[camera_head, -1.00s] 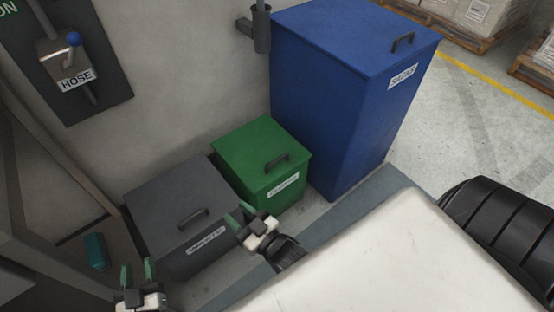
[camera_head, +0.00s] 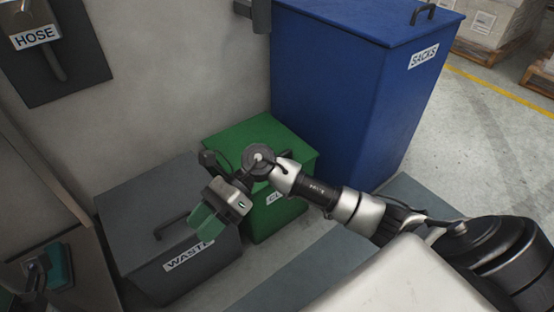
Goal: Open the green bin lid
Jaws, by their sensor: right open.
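The green bin (camera_head: 283,225) stands low against the wall between a grey bin and a tall blue bin. Its lid (camera_head: 230,135) lies flat and closed. My right arm crosses in front of it and hides the lid's handle and most of its label. My right gripper (camera_head: 207,228) is open and empty, with green fingers pointing down and left. In the picture it overlaps the right part of the grey bin, left of the green bin; its height above the grey lid is hard to tell. I cannot make out my left gripper.
The grey bin (camera_head: 135,225) is labelled WASTE and has a handle (camera_head: 172,222) on its closed lid. The blue bin (camera_head: 335,100), labelled SACKS, rises close on the right. A hose panel (camera_head: 60,70) hangs on the wall. A teal object (camera_head: 60,265) is at lower left.

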